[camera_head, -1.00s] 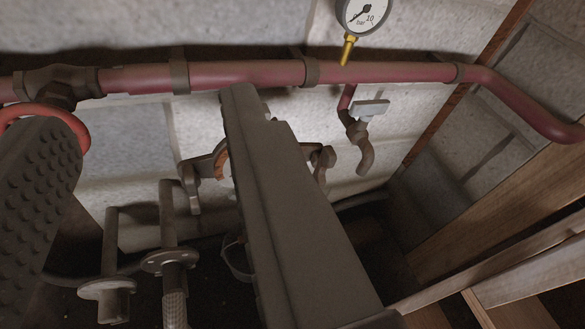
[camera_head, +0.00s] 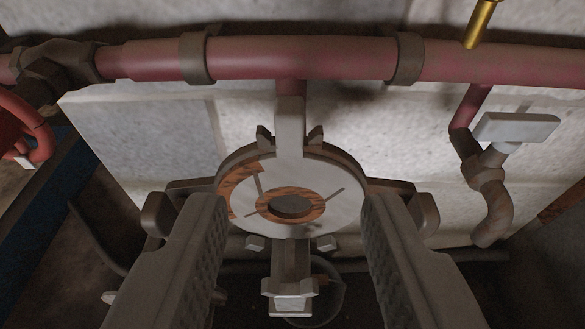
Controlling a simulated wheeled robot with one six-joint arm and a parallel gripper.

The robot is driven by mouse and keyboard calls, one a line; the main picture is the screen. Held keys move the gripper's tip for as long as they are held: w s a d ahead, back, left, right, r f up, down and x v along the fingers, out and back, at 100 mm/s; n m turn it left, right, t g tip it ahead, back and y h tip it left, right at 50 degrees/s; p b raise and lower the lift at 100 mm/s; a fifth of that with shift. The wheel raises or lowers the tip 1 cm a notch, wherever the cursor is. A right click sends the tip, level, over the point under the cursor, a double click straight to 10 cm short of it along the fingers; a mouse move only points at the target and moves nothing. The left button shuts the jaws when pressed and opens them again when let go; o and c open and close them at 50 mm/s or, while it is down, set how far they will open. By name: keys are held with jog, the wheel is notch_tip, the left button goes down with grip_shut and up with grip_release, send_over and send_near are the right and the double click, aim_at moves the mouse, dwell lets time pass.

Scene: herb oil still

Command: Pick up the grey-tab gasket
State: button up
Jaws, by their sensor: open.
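The gasket (camera_head: 338,178) is a round, pale grey disc in the middle of the view, with a brown ring around its centre hole and a brown patch on its left rim. A flat grey tab (camera_head: 289,128) stands up from its top edge, between two small lugs. My gripper (camera_head: 293,207) is open. Its two ribbed fingers are on the left and right of the lower disc, with the disc between them. I cannot tell whether either finger touches it. The fingers hide parts of the side brackets behind them.
A red pipe (camera_head: 290,58) with collars runs across the wall above the tab. A tap (camera_head: 488,175) hangs at the right. A red handwheel (camera_head: 22,135) is at the far left. A bracket (camera_head: 290,290) juts out below the disc, with a bucket behind it.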

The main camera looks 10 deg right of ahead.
aim_at(289, 120)
jog(key=x, duration=0.5)
jog(key=shift+x, duration=3.2)
jog(key=shift+a+r, duration=0.1)
jog(key=shift+r, duration=0.1)
jog(key=shift+c, duration=0.4)
grip_shut()
